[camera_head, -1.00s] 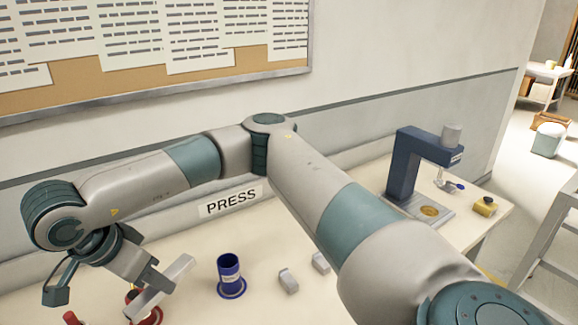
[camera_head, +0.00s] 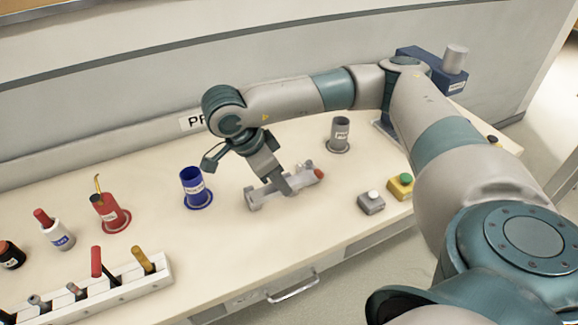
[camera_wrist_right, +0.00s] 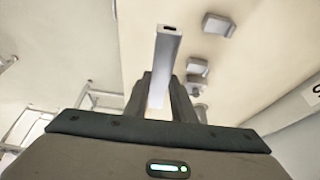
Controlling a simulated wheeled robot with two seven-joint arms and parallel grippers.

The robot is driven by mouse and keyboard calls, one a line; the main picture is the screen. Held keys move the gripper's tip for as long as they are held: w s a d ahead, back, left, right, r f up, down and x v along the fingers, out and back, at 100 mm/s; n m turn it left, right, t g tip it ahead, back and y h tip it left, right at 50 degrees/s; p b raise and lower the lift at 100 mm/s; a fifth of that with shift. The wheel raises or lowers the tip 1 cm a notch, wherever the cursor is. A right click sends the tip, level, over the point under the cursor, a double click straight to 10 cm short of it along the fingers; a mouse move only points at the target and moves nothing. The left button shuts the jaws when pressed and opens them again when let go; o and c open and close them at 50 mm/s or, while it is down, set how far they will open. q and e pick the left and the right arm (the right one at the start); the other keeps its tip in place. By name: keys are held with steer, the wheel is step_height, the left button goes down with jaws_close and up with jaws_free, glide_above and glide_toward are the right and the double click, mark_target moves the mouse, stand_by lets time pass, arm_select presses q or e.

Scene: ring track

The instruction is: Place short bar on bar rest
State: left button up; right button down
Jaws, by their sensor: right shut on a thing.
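My right gripper (camera_head: 277,178) is shut on the short bar (camera_head: 268,192), a light grey square-section bar, held near its middle. In the right wrist view the bar (camera_wrist_right: 165,65) sticks out from between the fingers with its end face showing. Two grey blocks, which look like the bar rest, show in the right wrist view (camera_wrist_right: 218,24), apart from the bar in the picture. In the head view the bar overlaps the blocks, so I cannot tell whether it touches them. My left gripper is not in view.
A blue cup (camera_head: 195,190) stands left of the gripper and a grey cup (camera_head: 340,134) behind it on the right. Button boxes, grey (camera_head: 371,204) and yellow (camera_head: 400,187), are to the right. A red holder (camera_head: 111,215), bottles and a white tool rack (camera_head: 120,288) are left.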

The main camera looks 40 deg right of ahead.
steer(key=shift+s+d+f, duration=0.2)
steer(key=shift+s+d, duration=0.25)
steer(key=shift+d, duration=0.3)
steer(key=shift+w+a, duration=0.1)
steer(key=shift+w+f, duration=0.15)
steer(key=shift+w, duration=0.05)
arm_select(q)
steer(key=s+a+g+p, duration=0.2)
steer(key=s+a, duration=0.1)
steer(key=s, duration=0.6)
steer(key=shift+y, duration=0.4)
arm_select(e)
steer(key=w+d+f, duration=0.2)
steer(key=w+f, duration=0.4)
steer(key=w, duration=0.5)
steer(key=shift+d+f, duration=0.3)
steer(key=shift+f, duration=0.1)
arm_select(q)
steer(key=shift+p, duration=0.3)
